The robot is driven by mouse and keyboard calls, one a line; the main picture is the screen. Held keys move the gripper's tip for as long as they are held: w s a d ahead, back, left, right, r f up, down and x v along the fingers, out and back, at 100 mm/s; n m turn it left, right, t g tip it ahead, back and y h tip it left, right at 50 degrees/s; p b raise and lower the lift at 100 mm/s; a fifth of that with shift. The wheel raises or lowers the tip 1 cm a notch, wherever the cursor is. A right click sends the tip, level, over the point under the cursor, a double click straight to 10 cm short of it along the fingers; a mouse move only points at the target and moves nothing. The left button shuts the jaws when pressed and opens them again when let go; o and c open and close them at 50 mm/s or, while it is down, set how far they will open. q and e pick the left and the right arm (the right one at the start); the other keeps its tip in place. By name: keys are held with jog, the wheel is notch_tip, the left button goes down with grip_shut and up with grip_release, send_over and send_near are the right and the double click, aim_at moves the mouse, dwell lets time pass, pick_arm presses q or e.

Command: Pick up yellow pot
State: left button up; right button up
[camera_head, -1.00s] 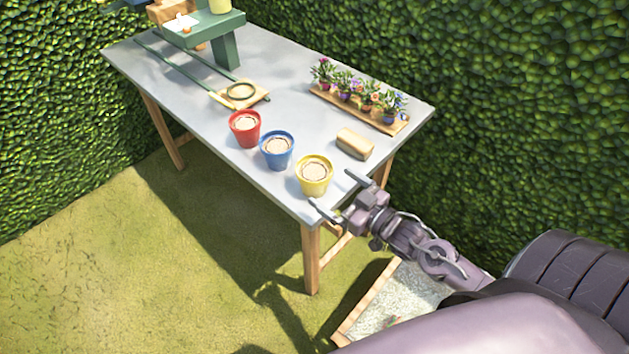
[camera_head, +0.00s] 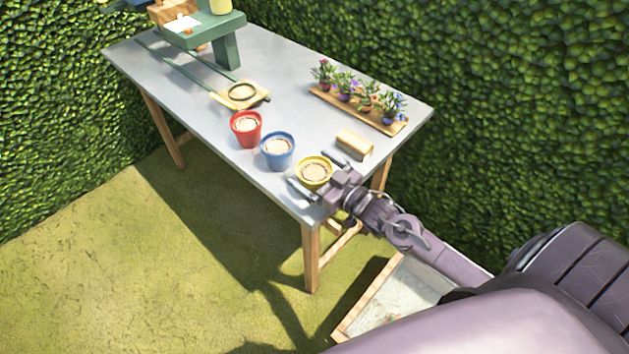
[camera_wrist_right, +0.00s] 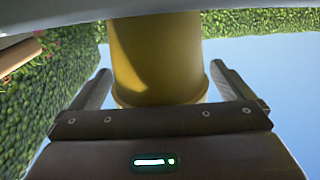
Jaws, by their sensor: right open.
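The yellow pot (camera_head: 314,172) stands upright at the near right corner of the grey table (camera_head: 215,130), partly hidden behind my right gripper. My right gripper (camera_head: 308,171) is open, with its two fingers on either side of the pot. In the right wrist view the yellow pot (camera_wrist_right: 157,60) fills the space between the open fingers (camera_wrist_right: 158,85), and a gap shows on each side. My left gripper is not in view.
A blue pot (camera_head: 277,151) and a red pot (camera_head: 246,129) stand in a row left of the yellow pot. A tan block (camera_head: 354,145) lies just behind it. A wooden tray (camera_head: 345,102) of small flowers, a round-holed board (camera_head: 243,93) and a green stand (camera_head: 205,28) are farther back.

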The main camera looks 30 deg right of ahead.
jog(key=shift+c, duration=0.4)
jog(key=c, duration=1.1)
jog(key=shift+r, duration=0.15)
